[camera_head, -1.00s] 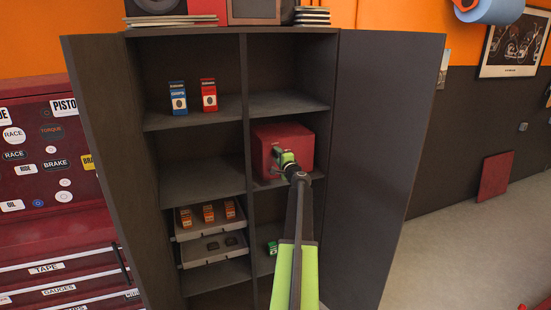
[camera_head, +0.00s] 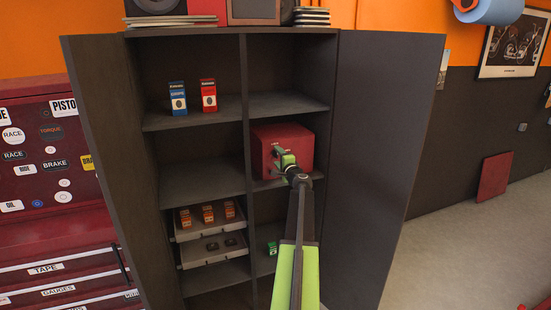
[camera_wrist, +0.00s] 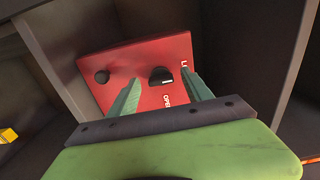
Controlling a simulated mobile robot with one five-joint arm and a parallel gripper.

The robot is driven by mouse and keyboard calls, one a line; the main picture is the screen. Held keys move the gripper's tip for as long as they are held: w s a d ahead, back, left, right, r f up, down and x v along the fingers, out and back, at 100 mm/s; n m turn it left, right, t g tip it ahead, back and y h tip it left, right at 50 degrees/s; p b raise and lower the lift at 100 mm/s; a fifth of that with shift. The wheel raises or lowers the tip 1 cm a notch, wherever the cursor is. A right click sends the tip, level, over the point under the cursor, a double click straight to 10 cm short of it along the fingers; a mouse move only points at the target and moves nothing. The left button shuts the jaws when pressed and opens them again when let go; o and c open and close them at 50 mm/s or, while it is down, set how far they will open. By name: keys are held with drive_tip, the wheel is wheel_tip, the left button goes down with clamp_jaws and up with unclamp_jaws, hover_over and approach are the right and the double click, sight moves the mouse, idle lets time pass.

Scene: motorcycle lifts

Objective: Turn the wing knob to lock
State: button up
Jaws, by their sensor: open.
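A red box (camera_head: 306,142) sits on a middle shelf in the right column of the cabinet. In the wrist view its red front (camera_wrist: 140,62) carries a black wing knob (camera_wrist: 160,74) with a pale mark on its right part. White lettering reads "OPEN" below the knob. Another label, starting with "L", is partly hidden by the right finger. My gripper (camera_wrist: 160,83) is open, with one green finger on each side of the wing knob. I cannot tell whether they touch it. The gripper also shows in the head view (camera_head: 281,157), before the box.
The dark cabinet has open doors on the left and right (camera_head: 385,150). A centre divider (camera_head: 246,120) and shelves surround the box. Small boxes stand on the left shelves, and a green one (camera_head: 272,248) is below my arm. A red tool chest (camera_head: 60,220) is at left.

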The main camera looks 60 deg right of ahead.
drive_tip(key=v, duration=1.6)
